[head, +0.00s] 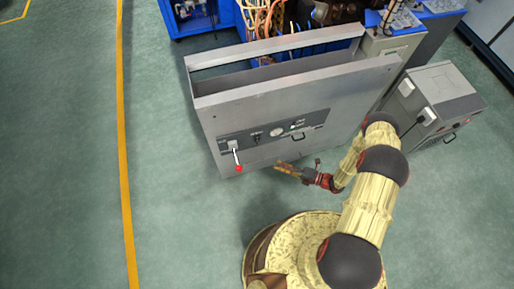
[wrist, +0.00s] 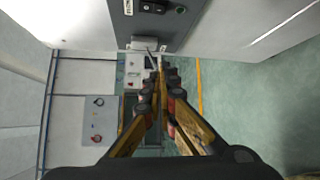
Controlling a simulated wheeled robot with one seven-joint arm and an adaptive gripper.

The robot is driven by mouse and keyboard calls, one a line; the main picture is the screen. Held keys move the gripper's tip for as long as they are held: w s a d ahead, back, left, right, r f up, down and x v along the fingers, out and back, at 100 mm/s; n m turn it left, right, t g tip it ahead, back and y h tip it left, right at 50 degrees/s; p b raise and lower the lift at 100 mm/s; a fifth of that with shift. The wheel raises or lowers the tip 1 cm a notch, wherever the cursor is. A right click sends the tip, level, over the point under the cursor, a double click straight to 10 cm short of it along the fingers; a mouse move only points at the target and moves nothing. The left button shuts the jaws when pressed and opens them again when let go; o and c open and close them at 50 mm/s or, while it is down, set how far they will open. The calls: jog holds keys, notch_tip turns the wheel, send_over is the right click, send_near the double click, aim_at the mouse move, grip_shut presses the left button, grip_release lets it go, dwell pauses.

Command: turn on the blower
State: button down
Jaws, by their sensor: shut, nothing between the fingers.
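The grey metal cabinet (head: 300,100), seemingly the blower unit, stands in the middle of the head view. Its dark control strip (head: 275,133) carries a gauge and small switches. A lever with a red knob (head: 239,168) hangs down from the strip's left end. My gripper (head: 278,166) is shut and empty, in front of the cabinet's lower part, to the right of the red knob and apart from it. In the wrist view my gripper (wrist: 159,62) points at the grey panel, where a black switch (wrist: 152,7) and a green button (wrist: 180,9) show at the top.
A smaller grey box unit (head: 436,102) stands to the right. Blue-framed equipment with wires (head: 275,18) is behind the cabinet. A yellow floor line (head: 123,130) runs down the left. The green floor left of the cabinet is clear.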

aim_at(257, 139)
jog(key=w+m, duration=0.1)
jog(key=w+d+r+m+t, duration=0.1)
jog(key=m, duration=0.1)
jog(key=shift+w+m, duration=0.1)
jog(key=shift+m, duration=0.2)
jog(key=shift+a, duration=0.1)
jog(key=w+a+f+b, duration=0.1)
jog(key=w+a+b, duration=0.1)
jog(key=w+a, duration=0.6)
jog(key=shift+b+x, duration=0.4)
jog(key=shift+x, duration=0.55)
jog(key=shift+s, duration=0.15)
jog(key=shift+a+f+t, duration=0.1)
jog(key=shift+f+t, duration=0.05)
jog(key=shift+t, duration=0.15)
